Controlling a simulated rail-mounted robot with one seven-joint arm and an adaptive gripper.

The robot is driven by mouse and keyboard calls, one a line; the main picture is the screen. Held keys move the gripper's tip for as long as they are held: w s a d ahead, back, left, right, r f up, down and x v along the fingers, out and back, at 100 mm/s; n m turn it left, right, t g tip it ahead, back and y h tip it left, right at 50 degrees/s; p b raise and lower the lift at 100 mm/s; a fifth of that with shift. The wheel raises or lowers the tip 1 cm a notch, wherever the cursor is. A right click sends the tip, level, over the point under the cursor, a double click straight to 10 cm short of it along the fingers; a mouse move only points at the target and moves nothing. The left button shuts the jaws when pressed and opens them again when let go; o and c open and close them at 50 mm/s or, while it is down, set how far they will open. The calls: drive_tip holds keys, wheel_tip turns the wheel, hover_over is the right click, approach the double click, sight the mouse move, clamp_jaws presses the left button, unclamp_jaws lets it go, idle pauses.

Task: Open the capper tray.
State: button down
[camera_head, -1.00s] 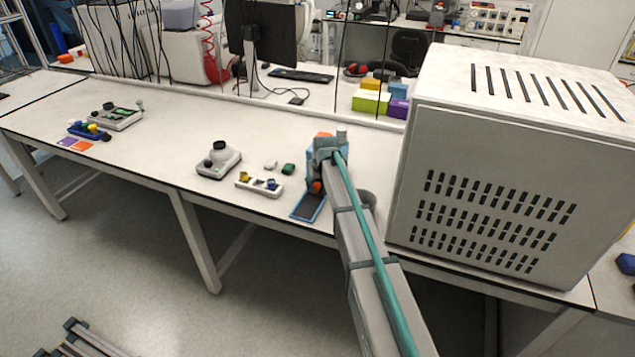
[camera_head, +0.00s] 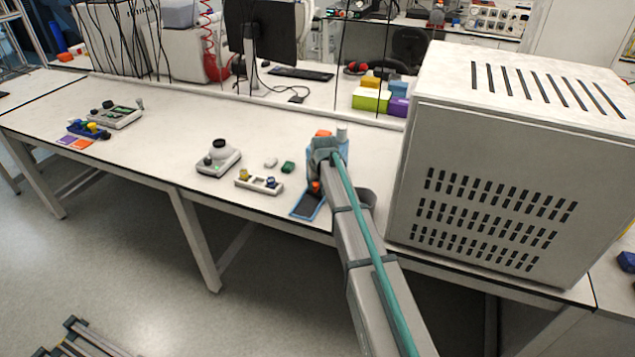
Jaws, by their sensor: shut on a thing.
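The capper (camera_head: 342,147) is a small blue device on the bench, left of the large grey box. My arm covers much of it. A blue-rimmed dark flat piece, which looks like the capper tray (camera_head: 307,206), sticks out at its front toward the bench edge. My gripper (camera_head: 318,184) is at the capper, just above and behind the visible part of this tray. My wrist hides most of the jaws, which appear shut on the tray. The exact contact cannot be seen.
A large grey vented box (camera_head: 490,190) stands close on the right of my arm. Left of the capper are a small holder with vials (camera_head: 259,184), a green block (camera_head: 288,167) and a grey device (camera_head: 219,160).

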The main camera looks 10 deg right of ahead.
drive_tip(key=s+a, duration=0.1)
drive_tip(key=s, duration=0.2)
drive_tip(key=s+a+b, duration=0.1)
drive_tip(key=s+a, duration=0.1)
drive_tip(key=s, duration=0.1)
drive_tip(key=s+a, duration=0.2)
drive_tip(key=s, duration=0.1)
drive_tip(key=shift+s+a+b, duration=0.1)
drive_tip(key=shift+a+b, duration=0.05)
drive_tip(key=shift+b, duration=0.2)
drive_tip(key=c, duration=0.9)
unclamp_jaws()
drive_tip(key=shift+o, duration=0.2)
drive_tip(key=shift+r, duration=0.1)
drive_tip(key=v, duration=1.1)
drive_tip(key=shift+r, duration=0.35)
drive_tip(key=shift+s, duration=0.1)
